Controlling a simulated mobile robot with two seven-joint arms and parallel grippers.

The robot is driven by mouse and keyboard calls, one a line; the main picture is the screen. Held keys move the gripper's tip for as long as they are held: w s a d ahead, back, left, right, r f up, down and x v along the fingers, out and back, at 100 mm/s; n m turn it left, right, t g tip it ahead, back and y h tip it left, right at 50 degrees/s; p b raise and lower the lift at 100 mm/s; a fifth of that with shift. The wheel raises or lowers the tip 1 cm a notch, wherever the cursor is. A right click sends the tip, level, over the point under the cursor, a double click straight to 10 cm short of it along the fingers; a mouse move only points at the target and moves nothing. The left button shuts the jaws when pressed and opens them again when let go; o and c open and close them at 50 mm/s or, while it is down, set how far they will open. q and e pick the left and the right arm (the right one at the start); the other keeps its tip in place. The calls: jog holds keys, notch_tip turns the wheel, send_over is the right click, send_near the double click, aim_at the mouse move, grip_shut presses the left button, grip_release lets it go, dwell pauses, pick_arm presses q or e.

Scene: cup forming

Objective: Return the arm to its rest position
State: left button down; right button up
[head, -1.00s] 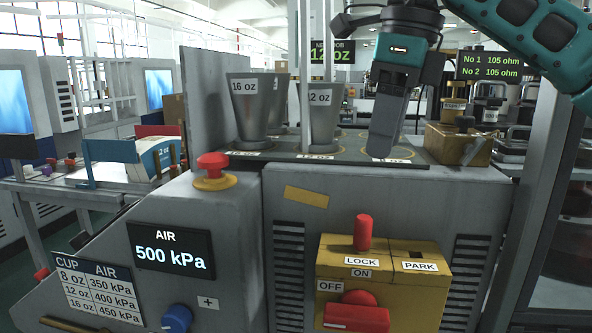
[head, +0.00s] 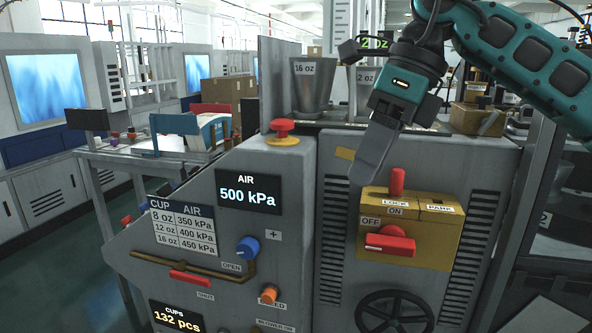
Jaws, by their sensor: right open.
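My right gripper (head: 372,160) hangs in the upper right of the head view, on my teal and black arm (head: 510,60) that comes in from the upper right. Its fingers point down and a little left, in front of the machine's grey top edge and above the yellow switch box. It is open, and no object shows in it. The gap between the fingers is hard to see from this side. The yellow switch box (head: 445,234) has a red lock pin (head: 397,181) standing upright and a red handle (head: 390,242). My left gripper is not in view.
The grey machine (head: 345,285) fills the centre, with an AIR display (head: 248,192) reading 500 kPa, a blue knob (head: 248,248) and a handwheel (head: 395,312). Metal cups, one marked 16 oz (head: 312,85), stand on top behind the gripper. Open floor (head: 70,270) lies at the left.

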jog(key=s+a+f+m+g+y, duration=0.2)
jog(key=a+f+m+y, duration=0.15)
jog(key=a+y, duration=0.4)
jog(key=s+a+f+m+g+y, duration=0.2)
jog(key=a+f+y, duration=0.2)
jog(key=a+y, duration=0.35)
jog(key=w+d+f+m+t+h, duration=0.2)
jog(key=d+f+m+t+h, duration=0.15)
jog(key=f+m+t, duration=0.4)
jog(key=w+d+f+m+t+h+p, duration=0.1)
jog(key=d+f+m+t+h, duration=0.2)
jog(key=d+f+m+t, duration=0.7)
jog(key=w+a+f+m+t+h, duration=0.1)
jog(key=w+m+t+h, duration=0.15)
jog(key=m+t, duration=0.75)
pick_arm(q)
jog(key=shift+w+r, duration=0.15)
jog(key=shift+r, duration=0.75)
pick_arm(e)
jog(key=s+d+f+m+g+h, duration=0.4)
jog(key=s+f, duration=0.4)
jog(key=f, duration=0.3)
jog(key=s+d+f+m+g+h, duration=0.4)
jog(key=s+d+f+m+g, duration=0.3)
jog(key=f, duration=0.4)
jog(key=shift+s+m+g, duration=0.45)
jog(key=shift+s+m, duration=0.55)
jog(key=shift+s, duration=0.2)
